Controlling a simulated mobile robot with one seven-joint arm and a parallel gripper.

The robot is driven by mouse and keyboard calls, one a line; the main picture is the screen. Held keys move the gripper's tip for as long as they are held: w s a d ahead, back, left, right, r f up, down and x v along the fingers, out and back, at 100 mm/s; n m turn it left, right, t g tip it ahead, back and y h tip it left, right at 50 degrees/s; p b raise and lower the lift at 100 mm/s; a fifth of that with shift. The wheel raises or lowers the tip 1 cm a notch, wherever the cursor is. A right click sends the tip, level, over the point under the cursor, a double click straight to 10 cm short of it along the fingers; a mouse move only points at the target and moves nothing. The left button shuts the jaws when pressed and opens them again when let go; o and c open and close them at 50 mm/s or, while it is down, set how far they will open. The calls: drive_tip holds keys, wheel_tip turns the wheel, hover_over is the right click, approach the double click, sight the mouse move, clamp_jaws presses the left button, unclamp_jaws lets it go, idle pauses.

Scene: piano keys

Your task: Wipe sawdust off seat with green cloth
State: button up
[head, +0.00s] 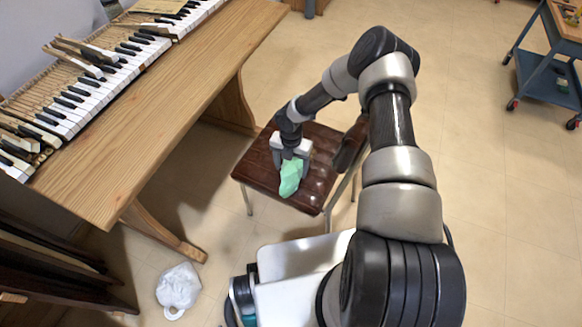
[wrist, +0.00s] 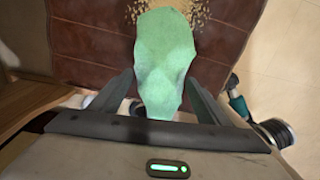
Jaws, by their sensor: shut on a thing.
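The green cloth (head: 290,179) is in my gripper (head: 291,160), low over the brown padded seat (head: 318,182) of a chair. In the wrist view the cloth (wrist: 165,58) hangs out between the two fingers (wrist: 160,95) of my gripper and lies over the brown seat (wrist: 90,45). Tan sawdust (wrist: 192,10) shows on the seat at the top of the wrist view, around the cloth's far end. In the head view my gripper and the cloth hide part of the seat, and I cannot make out the sawdust there.
A wooden piano bench-like table (head: 165,100) with a keyboard (head: 100,85) and loose keys stands at the left. A white bag (head: 178,287) lies on the floor. A blue-grey cart (head: 545,75) stands at the far right. Floor between chair and cart is clear.

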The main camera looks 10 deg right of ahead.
sight(296, 161)
drive_tip(key=shift+w+d+f+b, duration=0.1)
drive_tip(key=shift+w+d+b, duration=0.7)
drive_tip(key=shift+w, duration=0.15)
drive_tip(key=shift+w+d+r+b, duration=0.2)
drive_tip(key=shift+w+d+b, duration=0.15)
drive_tip(key=shift+w, duration=0.15)
drive_tip(key=shift+w+d+f+b, duration=0.25)
drive_tip(key=shift+w+d+b, duration=0.45)
drive_tip(key=shift+w+b, duration=0.25)
drive_tip(key=shift+w+d+b, duration=1.4)
drive_tip(key=shift+w+b, duration=0.25)
drive_tip(key=shift+b, duration=0.2)
drive_tip(key=shift+w+d+r+b, duration=0.2)
drive_tip(key=shift+w+d+b, duration=0.1)
drive_tip(key=shift+w, duration=0.1)
drive_tip(key=shift+w+d+f, duration=0.1)
drive_tip(key=shift+w+d, duration=1)
drive_tip(key=shift+w, duration=0.4)
